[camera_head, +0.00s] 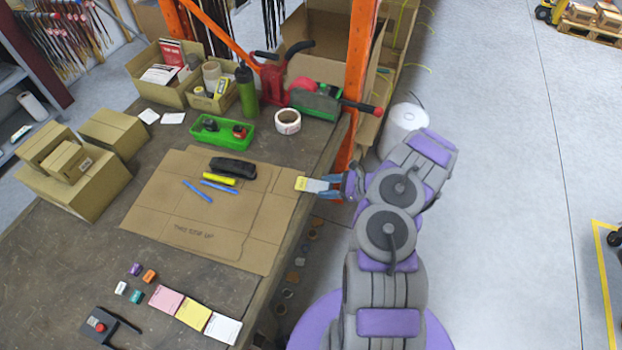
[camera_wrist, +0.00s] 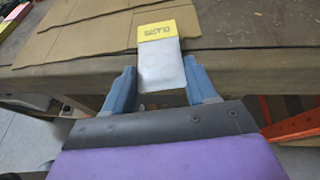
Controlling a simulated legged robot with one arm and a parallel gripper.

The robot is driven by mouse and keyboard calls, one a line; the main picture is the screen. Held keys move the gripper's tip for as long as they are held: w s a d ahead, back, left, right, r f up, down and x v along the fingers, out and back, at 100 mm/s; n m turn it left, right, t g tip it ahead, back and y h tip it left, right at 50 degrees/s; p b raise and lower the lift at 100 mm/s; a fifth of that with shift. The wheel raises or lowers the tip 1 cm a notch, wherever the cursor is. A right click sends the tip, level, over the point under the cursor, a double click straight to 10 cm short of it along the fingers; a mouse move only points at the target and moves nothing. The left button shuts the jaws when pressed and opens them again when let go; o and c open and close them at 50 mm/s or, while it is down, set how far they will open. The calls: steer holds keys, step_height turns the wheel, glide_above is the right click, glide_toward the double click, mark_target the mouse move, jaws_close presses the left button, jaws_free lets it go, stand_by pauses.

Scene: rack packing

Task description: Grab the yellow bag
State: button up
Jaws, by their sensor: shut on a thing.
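The yellow bag (camera_head: 301,184) has a yellow top with dark print and a pale, see-through lower part. It sits at the right edge of the workbench, its yellow end over the flattened cardboard. My gripper (camera_head: 327,187) comes in from the right and is shut on the pale end of the bag. In the wrist view the bag (camera_wrist: 157,38) stands out between the two blue fingers of my gripper (camera_wrist: 160,72). I cannot tell whether the bag still touches the bench.
The flattened cardboard (camera_head: 150,205) on the workbench (camera_head: 85,255) holds a black case (camera_head: 233,167), a yellow marker (camera_head: 219,179) and blue pens. A green tray (camera_head: 205,134) and a tape roll (camera_head: 287,121) lie behind. An orange post (camera_head: 358,75) stands near my arm. Open floor lies right.

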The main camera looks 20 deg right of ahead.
steer(key=s+d+p, duration=0.1)
steer(key=s+d, duration=0.7)
steer(key=d, duration=0.3)
steer(key=shift+d+p, duration=0.2)
steer(key=shift+p, duration=0.1)
